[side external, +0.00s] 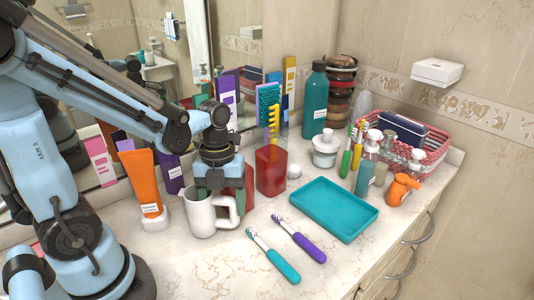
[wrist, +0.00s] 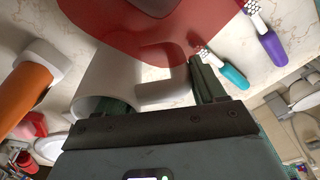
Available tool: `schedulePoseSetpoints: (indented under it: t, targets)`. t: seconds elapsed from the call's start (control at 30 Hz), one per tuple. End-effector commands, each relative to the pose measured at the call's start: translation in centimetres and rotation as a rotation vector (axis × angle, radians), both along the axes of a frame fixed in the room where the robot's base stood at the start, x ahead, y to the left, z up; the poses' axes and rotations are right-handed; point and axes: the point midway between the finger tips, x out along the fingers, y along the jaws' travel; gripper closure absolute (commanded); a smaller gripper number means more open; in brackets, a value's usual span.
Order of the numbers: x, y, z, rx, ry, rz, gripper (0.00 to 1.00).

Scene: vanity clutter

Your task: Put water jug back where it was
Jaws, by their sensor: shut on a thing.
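The water jug (side external: 202,217) is a white, upright jug with a handle on its right side, at the front of the counter in the side view. It also shows in the wrist view (wrist: 108,75). My gripper (side external: 218,187) is above it, shut on its rim and handle side. In the wrist view one finger is inside the jug's mouth and the other is outside, beyond the handle. I cannot tell whether the jug's base touches the counter.
An orange tube (side external: 142,183) stands left. Two toothbrushes (side external: 272,257) and a teal tray (side external: 327,208) lie right. A pink basket (side external: 436,146) is at the back right.

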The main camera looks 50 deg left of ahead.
Motion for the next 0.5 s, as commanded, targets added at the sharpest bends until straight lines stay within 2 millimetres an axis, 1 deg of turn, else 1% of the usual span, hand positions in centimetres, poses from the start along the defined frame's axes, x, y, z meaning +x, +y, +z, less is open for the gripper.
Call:
schedulePoseSetpoints:
  t: [0.23, 0.27, 0.4, 0.5]
  targets:
    - [0.02, 0.0, -0.35, 0.0, 0.0, 0.0, 0.84]
    - [0.02, 0.0, -0.35, 0.0, 0.0, 0.0, 0.28]
    - [0.0, 0.0, -0.33, 0.0, 0.0, 0.0, 0.06]
    - [0.0, 0.0, -0.33, 0.0, 0.0, 0.0, 0.05]
